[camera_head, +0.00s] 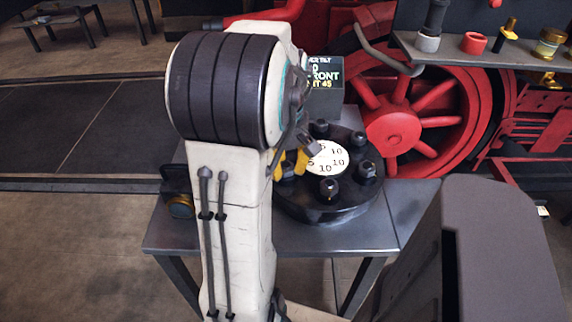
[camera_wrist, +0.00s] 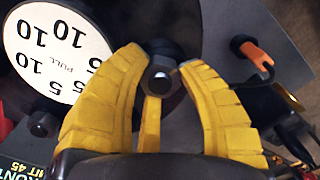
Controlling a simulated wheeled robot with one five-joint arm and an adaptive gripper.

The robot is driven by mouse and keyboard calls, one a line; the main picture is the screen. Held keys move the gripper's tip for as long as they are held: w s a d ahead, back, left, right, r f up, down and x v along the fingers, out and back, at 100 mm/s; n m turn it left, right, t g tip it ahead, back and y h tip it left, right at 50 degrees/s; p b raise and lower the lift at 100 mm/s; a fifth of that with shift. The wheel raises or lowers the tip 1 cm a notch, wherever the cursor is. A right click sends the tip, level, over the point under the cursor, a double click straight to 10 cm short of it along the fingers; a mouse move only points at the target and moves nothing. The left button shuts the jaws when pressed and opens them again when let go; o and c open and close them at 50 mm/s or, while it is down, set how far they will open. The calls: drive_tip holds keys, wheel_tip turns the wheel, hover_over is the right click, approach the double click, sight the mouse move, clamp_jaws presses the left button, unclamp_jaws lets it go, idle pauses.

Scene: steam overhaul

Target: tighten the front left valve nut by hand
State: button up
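The black round valve flange (camera_head: 329,212) sits on a grey metal table, with a white dial (camera_head: 327,158) marked 5 and 10 at its centre. Several dark nuts stand around its rim, including a front nut (camera_head: 329,188) and a right nut (camera_head: 367,171). My gripper (camera_head: 290,165) is low over the flange's left side, partly hidden behind my arm. In the wrist view its yellow fingers (camera_wrist: 160,70) are spread around one hex nut (camera_wrist: 160,80). The fingers look open, with small gaps beside the nut; contact at the far tips is unclear. The dial (camera_wrist: 60,45) lies left.
A dark sign (camera_head: 325,75) stands behind the flange. An orange-tipped item (camera_wrist: 256,54) lies at right in the wrist view. A brass-ended object (camera_head: 181,206) is at the table's left edge (camera_head: 165,238). Red wheels (camera_head: 395,130) and a shelf of parts (camera_head: 480,62) stand behind.

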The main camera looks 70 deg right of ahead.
clamp_jaws()
drive_tip(key=shift+m, duration=0.3)
drive_tip(key=m, duration=0.4)
drive_tip(key=shift+m+p, duration=0.3)
drive_tip(key=shift+p, duration=0.1)
drive_tip(key=shift+m, duration=2.3)
drive_tip(key=o, duration=0.6)
unclamp_jaws()
